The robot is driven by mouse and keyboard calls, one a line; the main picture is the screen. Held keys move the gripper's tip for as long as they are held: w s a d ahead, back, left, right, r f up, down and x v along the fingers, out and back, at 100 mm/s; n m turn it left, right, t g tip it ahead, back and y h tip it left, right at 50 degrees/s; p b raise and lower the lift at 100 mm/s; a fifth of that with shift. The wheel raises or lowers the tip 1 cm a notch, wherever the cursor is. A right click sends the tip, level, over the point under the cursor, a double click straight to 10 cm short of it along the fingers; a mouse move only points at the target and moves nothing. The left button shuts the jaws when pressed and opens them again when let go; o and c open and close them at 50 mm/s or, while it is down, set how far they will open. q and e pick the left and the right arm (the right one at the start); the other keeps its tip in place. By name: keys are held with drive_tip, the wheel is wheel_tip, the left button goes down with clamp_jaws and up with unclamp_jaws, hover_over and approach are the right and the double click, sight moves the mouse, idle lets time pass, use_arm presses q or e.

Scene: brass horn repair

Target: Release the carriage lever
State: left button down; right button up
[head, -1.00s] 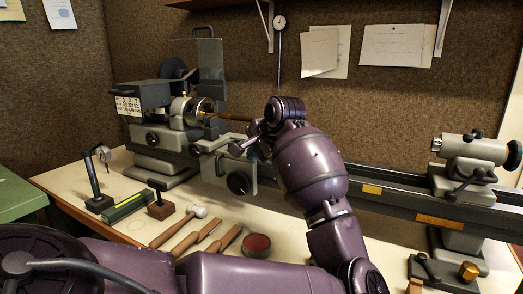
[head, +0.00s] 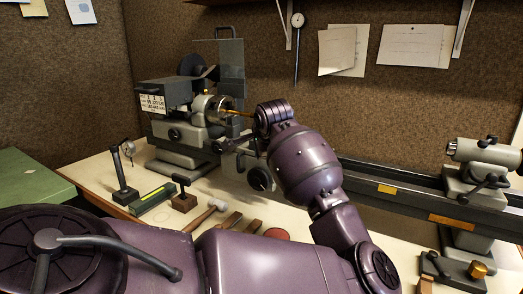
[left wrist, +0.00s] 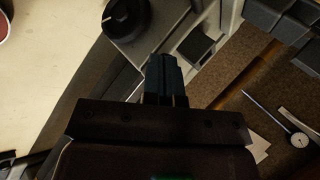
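The lathe carriage, with its round dark handwheel (head: 260,179), sits below the brass tube in the head view. A short lever with a knob (head: 219,146) stands out at the carriage's left; I cannot tell if it is the carriage lever. My left gripper (head: 262,146) points down at the carriage top, mostly hidden by my wrist. In the left wrist view its dark teal fingers (left wrist: 166,78) look closed together over the grey carriage, beside a black knob (left wrist: 125,15). Nothing shows between them; their tips hide what is directly beneath. My right gripper is not in view.
The lathe bed (head: 390,190) runs right to the tailstock (head: 480,165). The headstock (head: 170,105) is at left, holding the brass tube (head: 235,112).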

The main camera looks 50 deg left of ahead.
use_arm(q)
drive_tip(key=shift+w+d+f, duration=0.1)
drive_tip(key=shift+w+f, duration=0.05)
drive_tip(key=shift+w, duration=0.1)
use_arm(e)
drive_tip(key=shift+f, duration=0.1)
use_arm(q)
drive_tip(key=shift+w+d, duration=0.2)
drive_tip(key=shift+w, duration=0.3)
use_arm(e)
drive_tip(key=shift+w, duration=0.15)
use_arm(q)
drive_tip(key=shift+d, duration=0.1)
